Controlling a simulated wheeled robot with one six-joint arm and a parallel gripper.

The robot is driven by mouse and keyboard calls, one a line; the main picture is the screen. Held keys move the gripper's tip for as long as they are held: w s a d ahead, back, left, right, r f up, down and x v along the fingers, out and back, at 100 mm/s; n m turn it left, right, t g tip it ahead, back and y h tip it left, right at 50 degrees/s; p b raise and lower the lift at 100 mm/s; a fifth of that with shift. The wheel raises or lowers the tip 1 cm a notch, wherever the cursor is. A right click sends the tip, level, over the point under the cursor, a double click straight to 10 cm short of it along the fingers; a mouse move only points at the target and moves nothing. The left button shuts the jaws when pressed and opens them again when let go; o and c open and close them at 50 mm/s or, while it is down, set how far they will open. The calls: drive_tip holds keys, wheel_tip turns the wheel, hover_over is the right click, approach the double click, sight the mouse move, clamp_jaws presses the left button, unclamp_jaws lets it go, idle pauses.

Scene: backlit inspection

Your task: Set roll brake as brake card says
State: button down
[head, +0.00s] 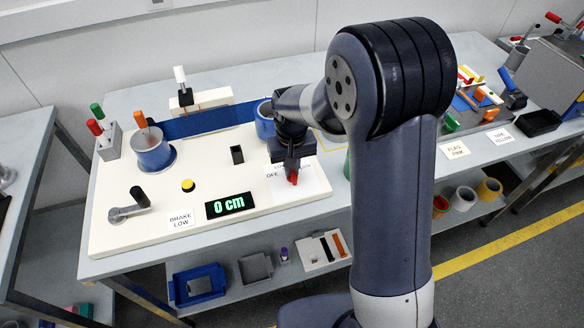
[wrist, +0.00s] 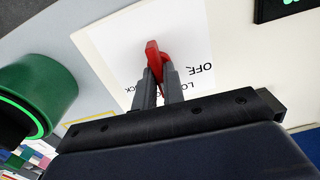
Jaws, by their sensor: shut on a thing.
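The brake card (head: 181,219) reads "BRAKE LOW" and lies near the front edge of the cream board. The red brake lever (head: 293,178) sits on a white label plate (head: 314,182) at the board's right. It also shows in the wrist view (wrist: 153,52), over the same plate (wrist: 115,50). "OFF" is readable on the plate; other words are partly hidden by my gripper (head: 291,172). In the wrist view my gripper (wrist: 160,85) has its two fingers closed on the red lever. Which marking the lever points to is unclear.
A display (head: 229,205) reads "0 cm", with a yellow button (head: 188,185) and a grey crank (head: 128,205) to its left. A blue web (head: 195,122) runs between the blue roll (head: 153,152) and another blue roll (head: 264,120). A green roll (wrist: 40,85) stands close to my gripper.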

drive_tip(key=shift+a+n+b, duration=0.1)
drive_tip(key=shift+n+b, duration=0.25)
drive_tip(key=shift+n, duration=1.85)
drive_tip(key=c, duration=1.5)
unclamp_jaws()
wheel_tip(320, 180, up, 11)
drive_tip(key=shift+b, duration=0.35)
drive_tip(key=shift+f, duration=0.15)
